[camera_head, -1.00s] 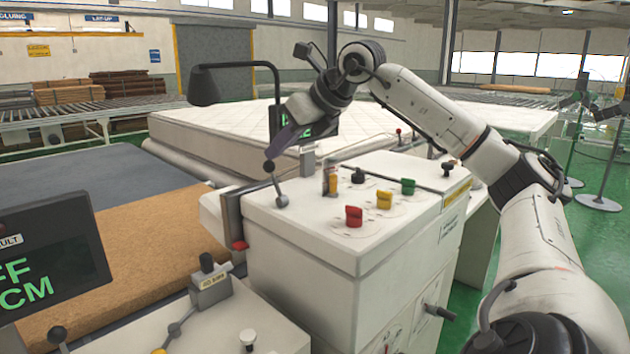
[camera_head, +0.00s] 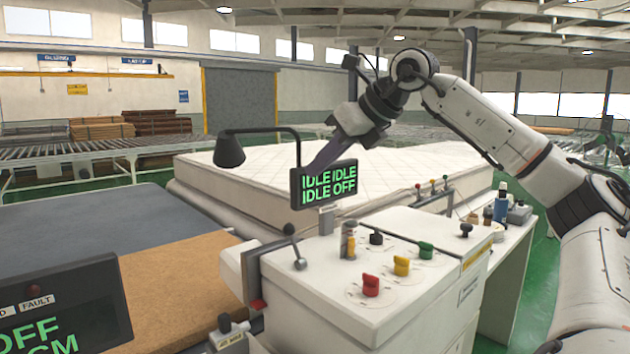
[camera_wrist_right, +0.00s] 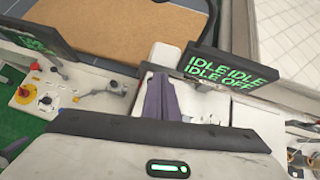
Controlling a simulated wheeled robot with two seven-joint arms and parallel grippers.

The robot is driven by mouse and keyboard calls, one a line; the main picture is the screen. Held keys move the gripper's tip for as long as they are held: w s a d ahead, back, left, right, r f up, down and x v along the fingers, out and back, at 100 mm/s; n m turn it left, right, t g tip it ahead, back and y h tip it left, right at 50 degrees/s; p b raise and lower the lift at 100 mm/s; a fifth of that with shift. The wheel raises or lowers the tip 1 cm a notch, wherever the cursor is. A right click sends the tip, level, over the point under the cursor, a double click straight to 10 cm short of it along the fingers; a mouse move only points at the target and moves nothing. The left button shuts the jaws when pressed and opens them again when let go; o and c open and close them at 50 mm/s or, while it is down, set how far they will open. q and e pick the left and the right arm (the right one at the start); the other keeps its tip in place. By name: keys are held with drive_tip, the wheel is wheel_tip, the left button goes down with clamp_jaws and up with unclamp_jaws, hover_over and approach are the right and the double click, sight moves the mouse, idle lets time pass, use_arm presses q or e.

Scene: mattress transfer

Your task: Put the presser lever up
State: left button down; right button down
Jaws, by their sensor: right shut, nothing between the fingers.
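A small lever with a black ball knob (camera_head: 289,230) stands on the left part of the white console top (camera_head: 325,262) in the head view. It points upward, leaning slightly left. I take it for the presser lever; no label on it is readable. My right gripper (camera_head: 316,164) is above and a little right of the knob, apart from it, by the top of the display. Its purple fingers are shut and empty; they also show shut in the right wrist view (camera_wrist_right: 158,82). I cannot make out this lever for certain in the wrist view. My left gripper is not in view.
A display (camera_head: 328,185) reading IDLE and OFF stands close to my right fingers. Red (camera_head: 371,285), yellow (camera_head: 401,265) and green (camera_head: 426,250) knobs are on the console. A lamp (camera_head: 229,152) hangs over the white mattress (camera_head: 255,175). Another display (camera_head: 65,310) is at lower left.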

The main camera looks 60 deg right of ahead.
drive_tip(key=shift+s+r, duration=0.2)
drive_tip(key=shift+r, duration=0.6)
drive_tip(key=shift+d, duration=0.1)
